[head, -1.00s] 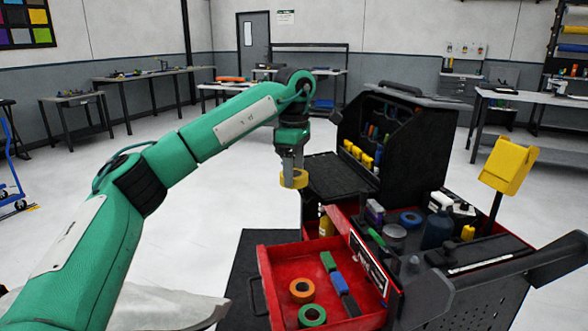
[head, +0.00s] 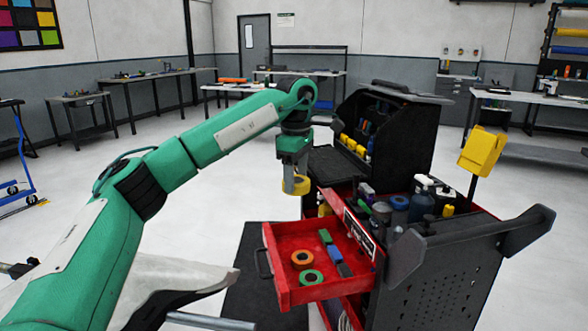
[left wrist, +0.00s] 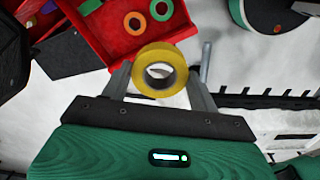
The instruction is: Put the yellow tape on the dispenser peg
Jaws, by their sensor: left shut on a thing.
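The yellow tape (head: 297,186) is a thick ring. My left gripper (head: 295,172) is shut on it and holds it in the air, left of the tool cart and above the level of the open drawer. In the left wrist view the yellow tape (left wrist: 160,55) sits between the two fingers (left wrist: 160,85), with its hole facing the camera. A thin grey rod (left wrist: 205,62) shows just right of the tape there; I cannot tell whether it is the dispenser peg. I cannot make out the peg for certain in the head view. My right gripper is not in view.
The open red drawer (head: 285,283) of the cart holds an orange tape (head: 302,258), a green tape (head: 311,278) and small blocks. Bottles crowd the cart top. A yellow box (head: 481,151) stands on a post at its right.

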